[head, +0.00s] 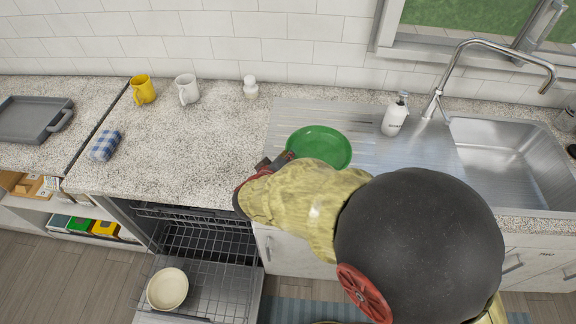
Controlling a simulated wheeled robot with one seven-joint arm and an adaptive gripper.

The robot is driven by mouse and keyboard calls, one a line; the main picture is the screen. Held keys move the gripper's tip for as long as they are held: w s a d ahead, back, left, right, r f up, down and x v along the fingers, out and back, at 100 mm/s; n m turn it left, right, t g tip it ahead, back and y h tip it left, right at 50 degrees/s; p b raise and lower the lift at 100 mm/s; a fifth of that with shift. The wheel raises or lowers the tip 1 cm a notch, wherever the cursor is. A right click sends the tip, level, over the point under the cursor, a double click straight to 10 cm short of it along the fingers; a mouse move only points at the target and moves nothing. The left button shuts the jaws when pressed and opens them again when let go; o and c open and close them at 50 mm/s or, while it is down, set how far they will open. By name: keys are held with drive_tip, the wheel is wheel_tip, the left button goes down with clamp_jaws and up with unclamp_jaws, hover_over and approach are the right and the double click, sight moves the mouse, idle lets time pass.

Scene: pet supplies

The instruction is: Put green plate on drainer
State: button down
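The green plate (319,147) is a round, shallow dish over the ribbed metal drainer (285,116) left of the sink basin. It looks about level. I cannot tell whether it rests on the metal or is held just above it. My gripper (280,158) is at the plate's left front edge, seemingly touching or very close to the rim. My arm hides the plate's front edge and most of the gripper, so its finger opening and any grip on the rim do not show clearly.
A soap bottle (395,117) and a faucet (436,103) stand right of the plate. A yellow mug (143,90), white mug (187,89) and small white shaker (250,88) stand at the back. The dishwasher below is open, with a cream bowl (167,289) on its rack (215,290).

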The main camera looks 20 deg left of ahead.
wheel_tip(320, 180, down, 4)
drive_tip(key=shift+w+r+b, duration=0.15)
drive_tip(key=shift+r+b, duration=0.05)
drive_tip(key=shift+b, duration=0.5)
drive_tip(key=shift+r, duration=0.1)
drive_tip(key=c, duration=2.1)
unclamp_jaws()
drive_tip(key=shift+o, duration=0.3)
drive_tip(key=shift+s, duration=0.2)
drive_tip(key=p+v, duration=0.5)
drive_tip(key=v, duration=0.6)
drive_tip(key=shift+s+r, duration=0.2)
drive_tip(key=shift+s, duration=0.1)
